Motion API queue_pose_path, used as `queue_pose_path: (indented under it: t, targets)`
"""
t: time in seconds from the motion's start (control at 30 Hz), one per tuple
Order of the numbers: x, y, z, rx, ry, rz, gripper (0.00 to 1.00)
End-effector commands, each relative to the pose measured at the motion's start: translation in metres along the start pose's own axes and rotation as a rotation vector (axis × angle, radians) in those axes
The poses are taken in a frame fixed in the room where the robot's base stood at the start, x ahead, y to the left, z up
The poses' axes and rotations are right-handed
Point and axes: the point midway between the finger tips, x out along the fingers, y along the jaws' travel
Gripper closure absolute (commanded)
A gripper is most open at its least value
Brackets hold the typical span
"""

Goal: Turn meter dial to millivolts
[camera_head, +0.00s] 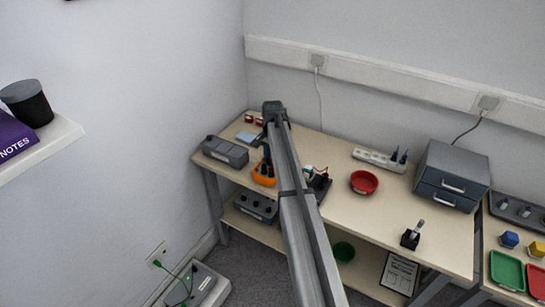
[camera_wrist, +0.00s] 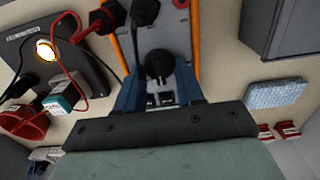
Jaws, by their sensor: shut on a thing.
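The meter (camera_wrist: 165,30) has a grey face, orange sides and a black dial knob (camera_wrist: 159,64) in the wrist view. My gripper (camera_wrist: 159,82) has its two blue fingers on either side of the dial knob, shut on it. Black and red plugs sit in the meter face beyond the dial. The dial's markings and exact setting cannot be read. In the head view the orange meter (camera_head: 264,180) stands on the bench, and my arm partly hides it and my gripper.
A dark box with a lit lamp (camera_wrist: 46,50) and red and black leads lies left of the meter in the wrist view. A blue-white pad (camera_wrist: 276,94) lies to the right. On the bench (camera_head: 340,215), a red bowl (camera_head: 364,182) stands right of my arm.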

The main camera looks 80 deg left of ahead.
Motion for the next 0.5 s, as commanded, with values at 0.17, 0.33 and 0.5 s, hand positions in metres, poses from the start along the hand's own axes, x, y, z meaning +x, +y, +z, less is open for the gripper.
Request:
queue_pose_path:
  t: [0.17,0.33,0.5]
  targets:
    - [-0.0003,0.0000,-0.0002,0.000,0.001,0.000,0.93]
    - [-0.0003,0.0000,-0.0002,0.000,0.001,0.000,0.59]
    - [-0.0002,0.0000,-0.0001,-0.001,0.000,0.000,0.43]
